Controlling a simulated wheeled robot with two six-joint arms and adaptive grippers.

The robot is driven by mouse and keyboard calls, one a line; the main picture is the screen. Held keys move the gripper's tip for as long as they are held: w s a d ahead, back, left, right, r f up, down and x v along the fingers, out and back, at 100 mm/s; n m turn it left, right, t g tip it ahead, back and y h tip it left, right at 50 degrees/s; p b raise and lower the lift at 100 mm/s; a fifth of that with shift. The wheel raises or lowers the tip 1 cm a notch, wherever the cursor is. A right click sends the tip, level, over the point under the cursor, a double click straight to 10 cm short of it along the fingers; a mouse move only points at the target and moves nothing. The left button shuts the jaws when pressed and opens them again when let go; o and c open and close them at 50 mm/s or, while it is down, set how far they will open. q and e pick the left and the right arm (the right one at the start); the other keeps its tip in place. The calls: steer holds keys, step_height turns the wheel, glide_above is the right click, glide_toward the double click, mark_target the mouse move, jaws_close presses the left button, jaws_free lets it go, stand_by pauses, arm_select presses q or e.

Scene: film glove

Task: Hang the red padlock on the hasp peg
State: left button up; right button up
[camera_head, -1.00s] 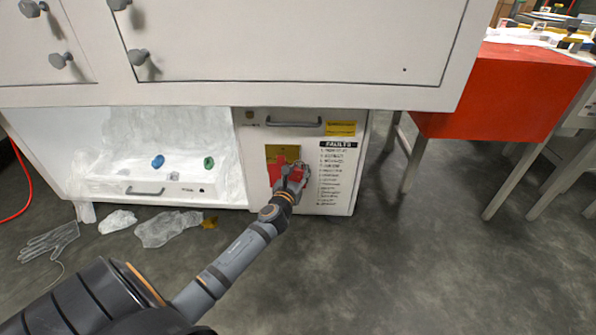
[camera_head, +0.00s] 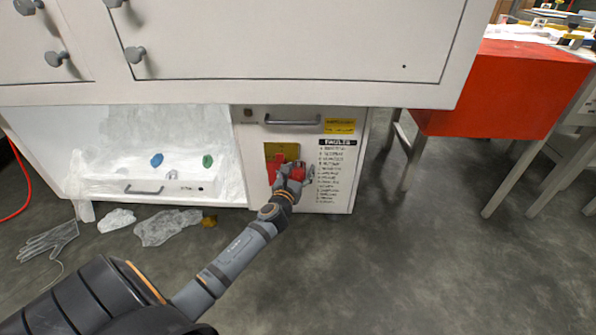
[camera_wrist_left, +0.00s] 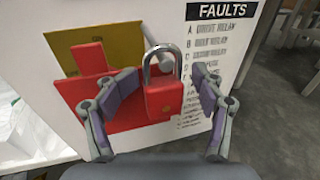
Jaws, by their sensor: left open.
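The red padlock (camera_wrist_left: 164,101) is upright in front of the drawer face in the left wrist view, its silver shackle pointing up. The grey hasp peg (camera_wrist_left: 166,62) shows inside the shackle's arch, and the shackle appears to be around it. The red hasp plate (camera_wrist_left: 110,98) lies on a yellow backing plate (camera_wrist_left: 76,52), left of and behind the padlock. My left gripper (camera_wrist_left: 165,73) is open, with one finger on each side of the padlock; a gap shows at the right finger. In the head view, my left gripper (camera_head: 299,172) partly covers the padlock. My right gripper is not in view.
The white drawer front (camera_head: 335,205) carries a black-headed faults list (camera_head: 338,165) and a handle (camera_head: 292,122). A cabinet overhang (camera_head: 300,96) is above. Clear film, a glove (camera_head: 48,241) and a yellow piece (camera_head: 209,221) lie on the floor at left.

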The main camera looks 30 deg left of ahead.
arm_select(q)
steer(key=v, duration=1.2)
